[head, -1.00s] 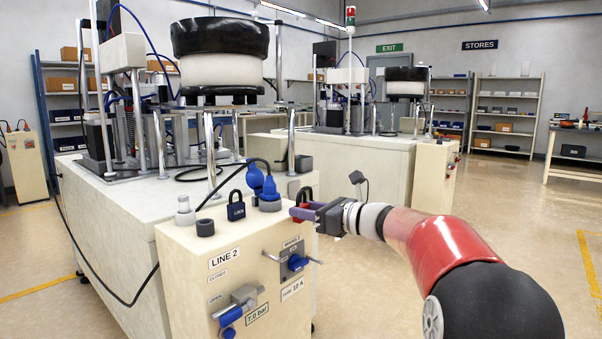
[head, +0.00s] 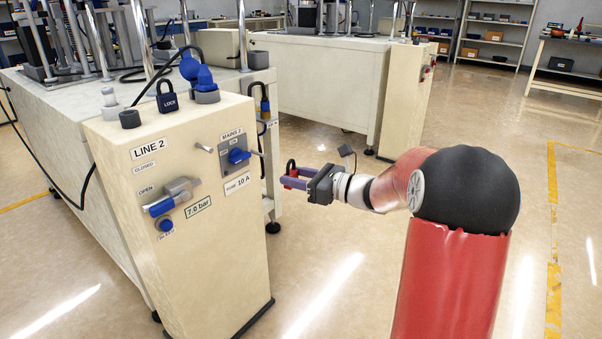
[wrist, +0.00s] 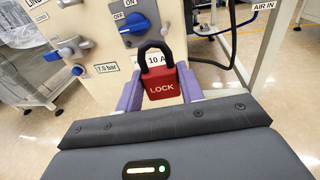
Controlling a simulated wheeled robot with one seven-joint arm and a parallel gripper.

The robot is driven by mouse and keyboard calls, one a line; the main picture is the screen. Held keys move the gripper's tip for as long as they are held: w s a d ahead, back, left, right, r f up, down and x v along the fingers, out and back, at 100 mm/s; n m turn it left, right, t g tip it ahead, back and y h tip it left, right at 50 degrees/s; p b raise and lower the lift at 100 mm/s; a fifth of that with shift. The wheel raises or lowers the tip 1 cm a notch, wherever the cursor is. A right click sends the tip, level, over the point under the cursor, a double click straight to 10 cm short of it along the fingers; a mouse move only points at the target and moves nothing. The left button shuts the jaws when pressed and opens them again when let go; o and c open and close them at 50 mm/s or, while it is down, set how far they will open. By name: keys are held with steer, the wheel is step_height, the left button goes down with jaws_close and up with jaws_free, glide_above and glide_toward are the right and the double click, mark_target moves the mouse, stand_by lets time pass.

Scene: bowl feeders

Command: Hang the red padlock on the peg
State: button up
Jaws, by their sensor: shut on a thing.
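The red padlock (head: 290,172) has a dark shackle pointing up. My gripper (head: 296,179) is shut on its body, in the air to the right of the LINE 2 cabinet. In the wrist view the padlock (wrist: 161,88) is upright between the two purple fingers, its LOCK lettering facing the camera, and it covers part of the fuse label. A short grey peg (head: 203,148) sticks out of the cabinet front, left of the MAINS 2 switch. Another thin rod (head: 257,154) shows right of the switch. The padlock is apart from both.
The LINE 2 cabinet (head: 165,255) carries the MAINS 2 switch (head: 237,154) and a valve handle (head: 170,200). Floor right of the cabinet is clear.

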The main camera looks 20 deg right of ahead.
steer(key=shift+w+d+p+x, duration=0.1)
steer(key=shift+p+x, duration=0.35)
steer(key=shift+x, duration=0.45)
steer(key=shift+w+d+p+x, duration=0.15)
steer(key=shift+p+x, duration=0.3)
steer(key=shift+x, duration=0.5)
steer(key=shift+r, duration=0.15)
steer(key=shift+w+a+b, duration=0.3)
steer(key=shift+w+b, duration=0.1)
steer(key=shift+b, duration=0.35)
steer(key=shift+b, duration=0.75)
steer(key=shift+w+d+b+x, duration=0.1)
steer(key=shift+b+x, duration=0.2)
steer(key=shift+x, duration=0.6)
steer(key=shift+w+d+b+x, duration=0.15)
steer(key=shift+b+x, duration=0.2)
steer(key=shift+x, duration=0.55)
steer(key=shift+w+d+b+x, duration=0.1)
steer(key=shift+b+x, duration=0.2)
steer(key=shift+x, duration=0.55)
stand_by(0.5)
steer(key=shift+b, duration=0.75)
stand_by(0.6)
